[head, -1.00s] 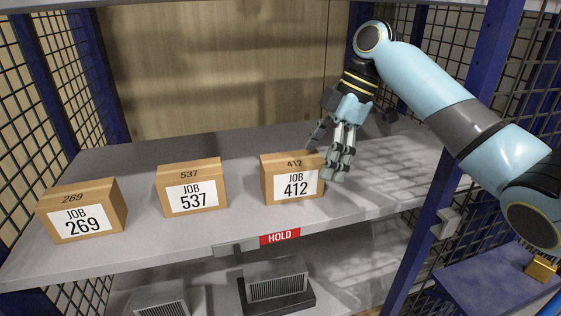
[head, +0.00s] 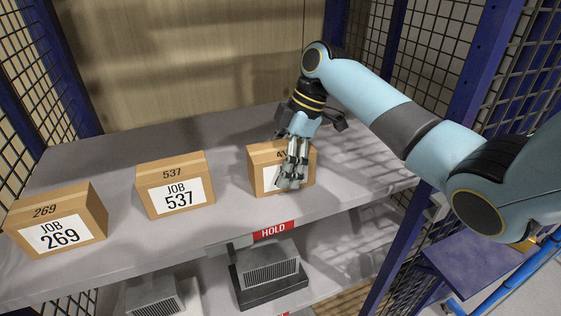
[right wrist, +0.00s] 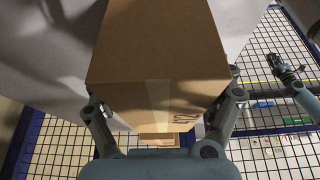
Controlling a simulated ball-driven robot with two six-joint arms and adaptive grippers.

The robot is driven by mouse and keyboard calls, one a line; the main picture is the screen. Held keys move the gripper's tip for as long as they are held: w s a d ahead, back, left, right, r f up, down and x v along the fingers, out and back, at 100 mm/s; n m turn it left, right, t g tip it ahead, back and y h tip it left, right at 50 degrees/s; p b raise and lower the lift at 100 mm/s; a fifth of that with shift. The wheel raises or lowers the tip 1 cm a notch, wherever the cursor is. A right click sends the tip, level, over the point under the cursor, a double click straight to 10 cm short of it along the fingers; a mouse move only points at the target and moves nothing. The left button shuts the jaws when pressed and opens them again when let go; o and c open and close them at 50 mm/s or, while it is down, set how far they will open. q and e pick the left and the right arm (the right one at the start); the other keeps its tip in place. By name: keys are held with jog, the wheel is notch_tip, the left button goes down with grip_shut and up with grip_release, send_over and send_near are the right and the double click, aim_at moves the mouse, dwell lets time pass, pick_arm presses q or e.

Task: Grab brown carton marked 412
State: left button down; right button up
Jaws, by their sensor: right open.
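The brown carton marked 412 (head: 255,168) stands upright on the grey shelf, the rightmost of three cartons. My right gripper (head: 291,182) is open and reaches down over it, its fingers covering much of the white label and part of the top number. In the right wrist view the carton (right wrist: 160,50) fills the middle, with one finger of the right gripper (right wrist: 162,112) at each side. I cannot tell whether the fingers touch it. My left gripper is not in view.
Carton 537 (head: 176,187) stands to the left on the shelf (head: 225,212), with carton 269 (head: 58,222) further left. A red HOLD label (head: 273,230) is on the shelf's front edge. Finned grey units (head: 268,272) sit on the shelf below. Blue posts and mesh bound the right side.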

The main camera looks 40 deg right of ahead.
jog(key=shift+f, duration=0.25)
dwell(0.5)
jog(key=shift+s, duration=0.1)
jog(key=c, duration=1.5)
